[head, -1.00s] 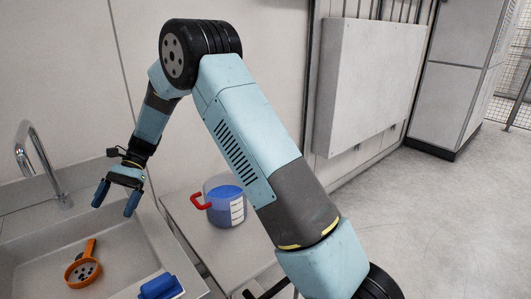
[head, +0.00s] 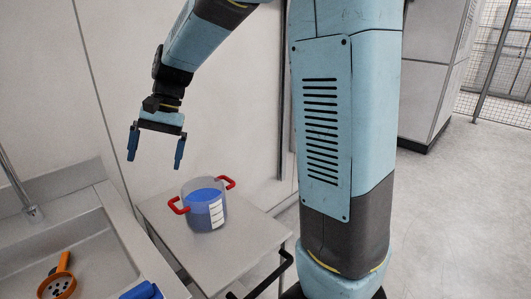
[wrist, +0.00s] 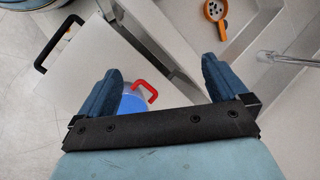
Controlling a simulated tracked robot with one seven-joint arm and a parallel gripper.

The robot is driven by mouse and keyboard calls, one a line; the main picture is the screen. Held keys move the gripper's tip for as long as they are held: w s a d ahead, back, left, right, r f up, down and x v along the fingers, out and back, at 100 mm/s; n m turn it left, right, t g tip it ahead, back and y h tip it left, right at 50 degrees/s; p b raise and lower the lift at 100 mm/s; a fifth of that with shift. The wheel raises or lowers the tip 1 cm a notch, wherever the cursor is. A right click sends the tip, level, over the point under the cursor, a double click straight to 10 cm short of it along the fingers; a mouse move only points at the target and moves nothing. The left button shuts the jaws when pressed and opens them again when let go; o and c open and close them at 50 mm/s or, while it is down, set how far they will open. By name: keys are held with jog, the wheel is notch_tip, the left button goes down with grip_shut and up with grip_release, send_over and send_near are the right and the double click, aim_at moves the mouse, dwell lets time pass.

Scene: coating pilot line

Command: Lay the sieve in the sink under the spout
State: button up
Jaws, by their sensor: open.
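The sieve (head: 57,285) is orange with a handle and a round, dark-holed head. It lies in the grey sink basin (head: 95,250) at the lower left of the head view, cut by the picture edge. It also shows at the top of the wrist view (wrist: 215,12). The metal spout (head: 18,185) stands at the left edge of the head view, with its upper part out of frame. My gripper (head: 156,152) is open and empty, fingers pointing down, in the air to the right of the sink and above the side table.
A clear pot (head: 205,207) with blue contents and red handles stands on the grey side table (head: 250,235) below my gripper. A blue object (head: 142,291) lies at the sink's front right rim. The wall is close behind. Open floor (head: 465,210) lies to the right.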

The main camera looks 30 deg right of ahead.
jog(key=s+d+r+n+t+h, duration=0.3)
jog(key=s+d+t, duration=0.4)
jog(key=s+d, duration=1.2)
jog(key=shift+d+r+t+h, duration=0.2)
jog(key=shift+r+t+h, duration=0.2)
jog(key=shift+r+h, duration=0.3)
jog(key=shift+s, duration=0.1)
